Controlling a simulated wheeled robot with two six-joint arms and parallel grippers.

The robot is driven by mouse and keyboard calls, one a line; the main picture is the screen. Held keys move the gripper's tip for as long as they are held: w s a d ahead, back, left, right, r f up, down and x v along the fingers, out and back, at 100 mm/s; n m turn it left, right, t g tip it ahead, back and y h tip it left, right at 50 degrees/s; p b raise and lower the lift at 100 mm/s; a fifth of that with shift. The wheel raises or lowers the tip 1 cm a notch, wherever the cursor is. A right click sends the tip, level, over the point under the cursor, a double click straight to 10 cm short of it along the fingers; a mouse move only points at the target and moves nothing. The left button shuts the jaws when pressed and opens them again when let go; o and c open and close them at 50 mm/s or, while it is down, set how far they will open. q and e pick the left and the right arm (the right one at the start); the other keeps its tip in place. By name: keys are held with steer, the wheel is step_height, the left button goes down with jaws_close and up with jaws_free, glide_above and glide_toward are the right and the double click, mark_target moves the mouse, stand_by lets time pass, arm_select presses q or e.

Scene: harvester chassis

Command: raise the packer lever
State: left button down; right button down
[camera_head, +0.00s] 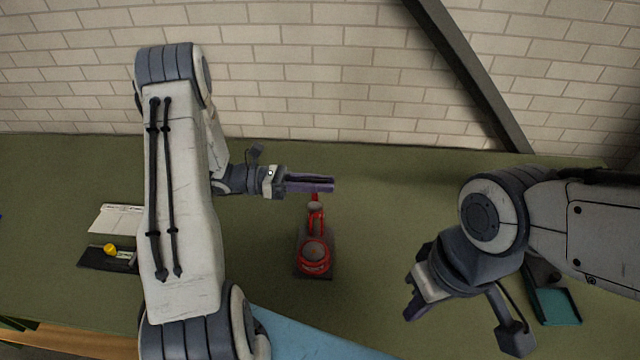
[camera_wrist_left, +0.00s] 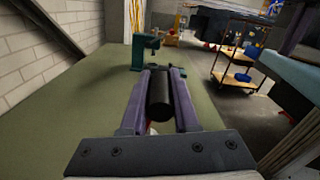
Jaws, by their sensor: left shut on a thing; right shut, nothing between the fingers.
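The packer (camera_head: 315,257) is a red device on a dark base, standing on the green bench in the middle of the head view. Its red lever (camera_head: 315,212) rises from it toward the wall, up to my left gripper. My left gripper (camera_head: 326,184) is shut with its purple fingers at the lever's upper end. In the left wrist view, a dark cylindrical handle (camera_wrist_left: 159,96) sits between the fingers. My right gripper (camera_head: 411,303) is shut and empty, to the right of the packer and apart from it.
A white tray (camera_head: 117,219) and a dark tray (camera_head: 96,259) with a yellow item lie at the left. A teal tray (camera_head: 555,305) is at the right, partly behind my right arm. A teal stand (camera_wrist_left: 143,52) shows in the wrist view. A brick wall (camera_head: 300,70) backs the bench.

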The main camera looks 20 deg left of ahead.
arm_select(q)
steer(key=c, duration=0.7)
jaws_free()
steer(key=shift+a, duration=0.1)
steer(key=b+v, duration=0.4)
steer(key=v, duration=0.6)
steer(key=shift+a, duration=0.15)
